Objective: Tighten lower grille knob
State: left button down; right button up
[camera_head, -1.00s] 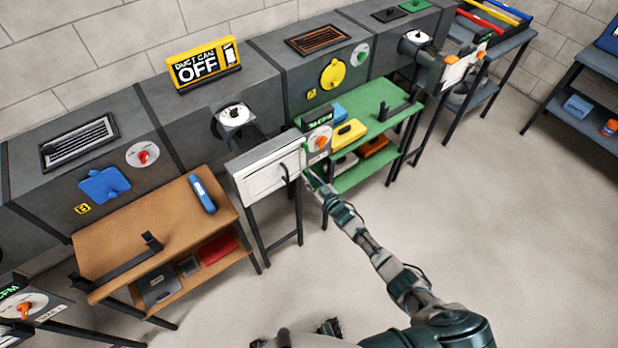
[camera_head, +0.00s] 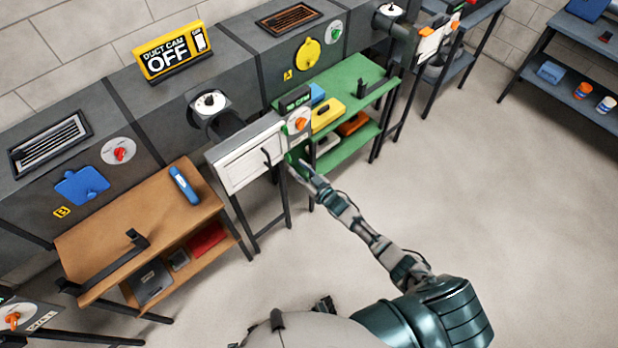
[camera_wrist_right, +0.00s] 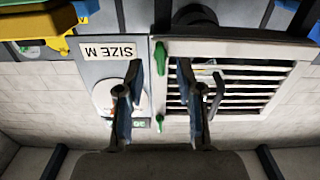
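The white slatted grille (camera_head: 246,160) is on a panel at the front of a stand, with a dark handle on it. In the right wrist view, which is upside down, the grille (camera_wrist_right: 236,108) has two green knobs along its edge. The lower grille knob (camera_wrist_right: 160,57) appears near the top, the other knob (camera_wrist_right: 159,122) below it. My right gripper (camera_head: 303,166) is at the grille's right edge. In the wrist view its two fingers (camera_wrist_right: 158,68) are apart, with the lower knob between and beyond their tips; contact is not visible. My left gripper is not identifiable.
A dial plate with an orange knob (camera_head: 300,124) adjoins the grille. A "SIZE M" label (camera_wrist_right: 112,52) sits beside the lower knob. A brown bench (camera_head: 140,232) stands left, a green shelf (camera_head: 350,80) behind right. The floor on the right is clear.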

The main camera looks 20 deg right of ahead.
jog(key=v, duration=0.7)
jog(key=shift+s+d, duration=0.15)
jog(key=shift+s, duration=0.1)
jog(key=s+f+m+g+h, duration=0.15)
jog(key=s+f+g, duration=0.25)
jog(key=s+f, duration=0.6)
jog(key=s+f+m+g+h, duration=0.1)
jog(key=s+f+g+h, duration=0.45)
jog(key=f, duration=0.85)
jog(key=s+f+g, duration=0.3)
jog(key=s+f, duration=0.2)
jog(key=s, duration=0.7)
jog(key=s+a+f+g+y, duration=0.1)
jog(key=s+f+g, duration=0.2)
jog(key=s, duration=0.9)
notch_tip(320, 180, down, 2)
jog(key=shift+a+f, duration=0.1)
jog(key=shift+a, duration=0.1)
jog(key=shift+w+a, duration=0.1)
